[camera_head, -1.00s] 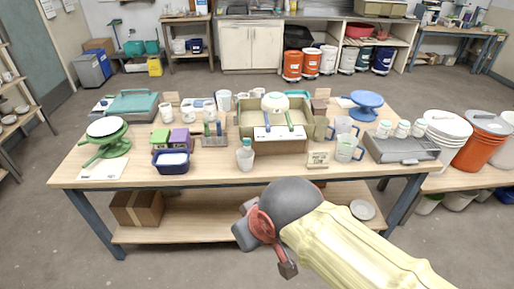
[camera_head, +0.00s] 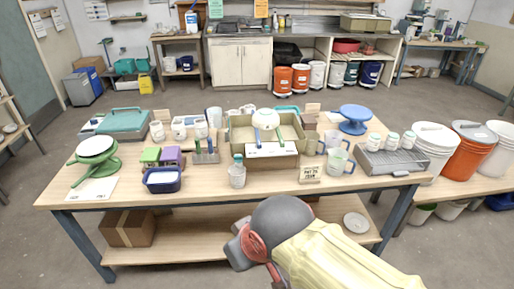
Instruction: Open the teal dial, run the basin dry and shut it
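A tan box-shaped basin (camera_head: 240,132) stands at the middle of the table, with a round white vessel (camera_head: 264,116) at it. The basin's inside is mostly hidden. My gripper (camera_head: 250,250), grey and red, is low in front of the table, well apart from the basin. Its fingertips are not clear.
On the table (camera_head: 110,190) are a navy tub (camera_head: 164,187) with pale contents, a teal-capped bottle (camera_head: 237,171), a small sign (camera_head: 309,174), clear jugs (camera_head: 337,160), a green turntable (camera_head: 96,158) and a grey tray (camera_head: 393,162). White and orange buckets (camera_head: 472,150) stand at right.

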